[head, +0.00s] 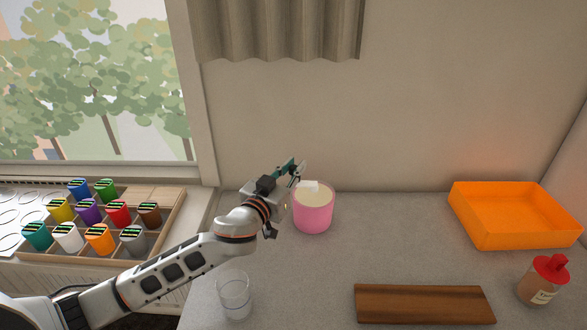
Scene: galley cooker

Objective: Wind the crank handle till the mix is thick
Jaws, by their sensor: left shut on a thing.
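A pink pot (313,216) stands on the grey counter near the back wall. A pale cream mix (318,199) shows inside it, below the rim. A small white part (310,186) sits over the pot's mouth; it seems to belong to the crank. My left gripper (297,172) is at the pot's back left rim, shut on what seems to be the crank handle, which the fingers mostly hide. How thick the mix is cannot be told. My right gripper is not in view.
A clear glass (234,295) stands at the front, beside my left forearm. A wooden board (424,304), a red-capped bottle (542,281) and an orange tray (511,217) are to the right. A divided box (150,238) of coloured cups is at left.

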